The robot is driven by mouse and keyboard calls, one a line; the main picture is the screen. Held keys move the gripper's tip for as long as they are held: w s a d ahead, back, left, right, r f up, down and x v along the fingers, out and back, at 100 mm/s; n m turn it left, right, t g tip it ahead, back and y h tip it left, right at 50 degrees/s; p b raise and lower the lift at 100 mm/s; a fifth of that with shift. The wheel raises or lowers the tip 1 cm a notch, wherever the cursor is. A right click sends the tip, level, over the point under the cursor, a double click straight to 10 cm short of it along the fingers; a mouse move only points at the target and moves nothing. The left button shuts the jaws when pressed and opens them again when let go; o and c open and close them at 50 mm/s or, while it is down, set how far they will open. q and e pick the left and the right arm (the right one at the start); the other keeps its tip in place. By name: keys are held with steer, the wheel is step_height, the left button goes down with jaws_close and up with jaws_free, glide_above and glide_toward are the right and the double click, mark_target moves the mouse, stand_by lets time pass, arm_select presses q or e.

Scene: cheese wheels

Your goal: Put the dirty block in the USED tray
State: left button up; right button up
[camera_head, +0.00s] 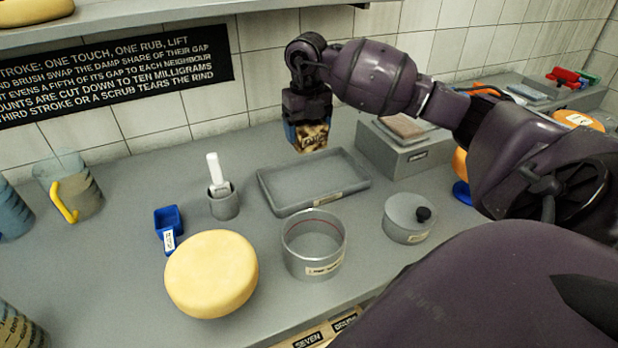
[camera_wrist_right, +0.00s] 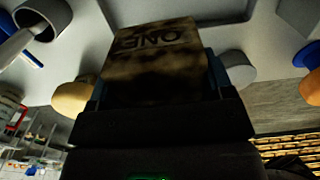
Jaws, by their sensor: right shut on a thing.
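My right gripper (camera_head: 308,121) points down and is shut on a brown-stained block (camera_head: 313,139), held in the air above the back edge of a shallow grey tray (camera_head: 290,194). In the right wrist view the block (camera_wrist_right: 155,70) shows dark smears and the letters "ONE", between the two fingers. The tray looks empty; the small label on its front rim is too small to read. My left gripper is not in view.
A grey box (camera_head: 392,158) with a brownish block (camera_head: 401,126) on top stands right of the tray. A round steel pot (camera_head: 314,258), a lidded pot (camera_head: 408,222), a yellow cheese wheel (camera_head: 211,274), a blue scoop (camera_head: 168,220) and a brush holder (camera_head: 223,204) stand around it.

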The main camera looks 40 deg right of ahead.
step_height(320, 180, down, 10)
steer(key=shift+f, duration=2.45)
steer(key=shift+b, duration=0.3)
steer(key=shift+f, duration=0.15)
steer(key=o, duration=1.1)
steer(key=shift+c, duration=0.2)
